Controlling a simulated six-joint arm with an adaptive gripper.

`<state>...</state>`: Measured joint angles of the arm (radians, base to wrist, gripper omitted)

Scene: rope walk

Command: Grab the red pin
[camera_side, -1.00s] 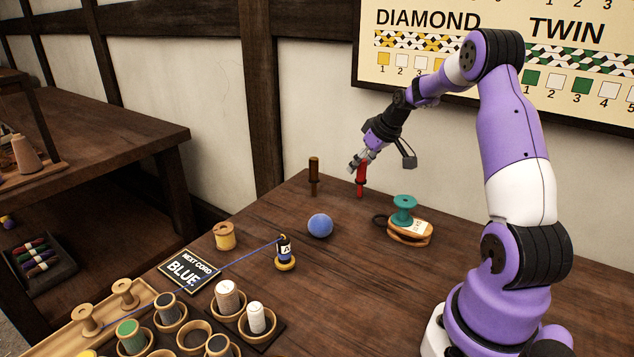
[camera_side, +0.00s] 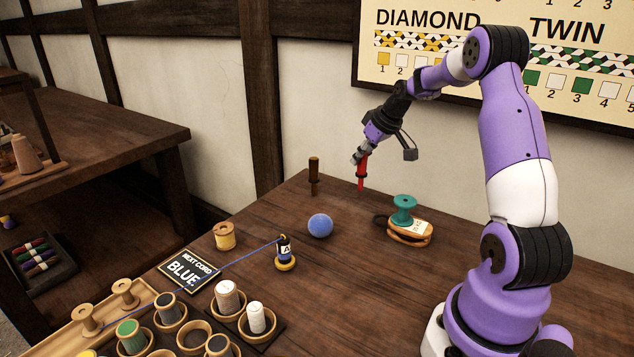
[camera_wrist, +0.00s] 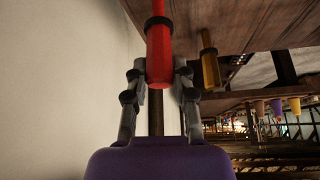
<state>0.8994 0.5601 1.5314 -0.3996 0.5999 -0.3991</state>
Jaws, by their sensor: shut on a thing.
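The red pin (camera_side: 362,172) is upright near the far edge of the dark wooden table in the side view. My gripper (camera_side: 358,157) is at its upper end, with its jaws shut on it. In the wrist view the red pin (camera_wrist: 160,58) sits between the two grey fingers of my gripper (camera_wrist: 160,76), and a dark collar crosses it farther along. Its lower tip looks at or slightly above the table top; the gap is too small to judge.
A brown pin (camera_side: 314,175) stands left of the red one. Several spools fill the front left. The wall is close behind.

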